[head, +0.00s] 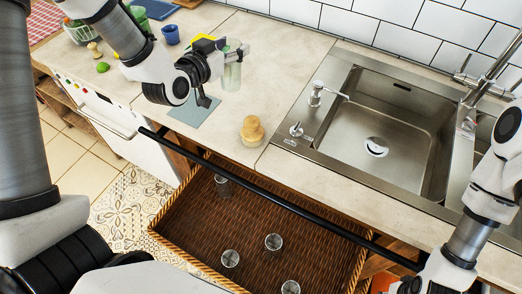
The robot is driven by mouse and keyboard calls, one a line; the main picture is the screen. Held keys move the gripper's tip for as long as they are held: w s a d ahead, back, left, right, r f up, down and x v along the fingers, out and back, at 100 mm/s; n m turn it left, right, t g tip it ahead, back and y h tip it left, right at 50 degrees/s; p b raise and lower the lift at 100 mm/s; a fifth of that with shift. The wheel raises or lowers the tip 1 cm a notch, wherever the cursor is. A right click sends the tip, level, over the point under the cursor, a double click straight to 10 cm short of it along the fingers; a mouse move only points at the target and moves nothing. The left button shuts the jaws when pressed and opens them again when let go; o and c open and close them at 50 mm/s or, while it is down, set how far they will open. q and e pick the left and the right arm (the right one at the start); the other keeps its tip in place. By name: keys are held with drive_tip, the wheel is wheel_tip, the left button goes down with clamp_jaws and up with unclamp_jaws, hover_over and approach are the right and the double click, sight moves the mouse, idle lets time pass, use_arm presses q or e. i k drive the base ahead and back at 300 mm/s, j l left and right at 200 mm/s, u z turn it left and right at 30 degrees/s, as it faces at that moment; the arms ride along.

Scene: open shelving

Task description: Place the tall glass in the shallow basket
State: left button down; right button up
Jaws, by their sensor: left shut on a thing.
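My left gripper (225,72) is above the counter at the upper left, shut on a tall, pale greenish see-through glass (232,76). The glass is upright, and its upper part is partly covered by the fingers. The shallow wicker basket (186,222) is an open pull-out below the counter front, with a brown woven floor and a light braided rim. Several clear glasses stand apart in it, one at its left (223,184) and one near the middle (273,242). My right arm comes in at the right; its gripper (408,286) is low at the bottom edge, largely cut off.
A black rail (265,184) runs along the counter front, over the basket. A wooden-topped brush (252,131) and a blue-grey mat (196,116) are on the counter. A steel sink (385,130) is at the right. A lime (102,67) and blue cup (170,34) are at the left.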

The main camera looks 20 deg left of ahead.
sight(251, 253)
drive_tip(key=k+j, duration=0.1)
drive_tip(key=k, duration=0.35)
drive_tip(key=k+j, duration=0.1)
drive_tip(key=k, duration=0.35)
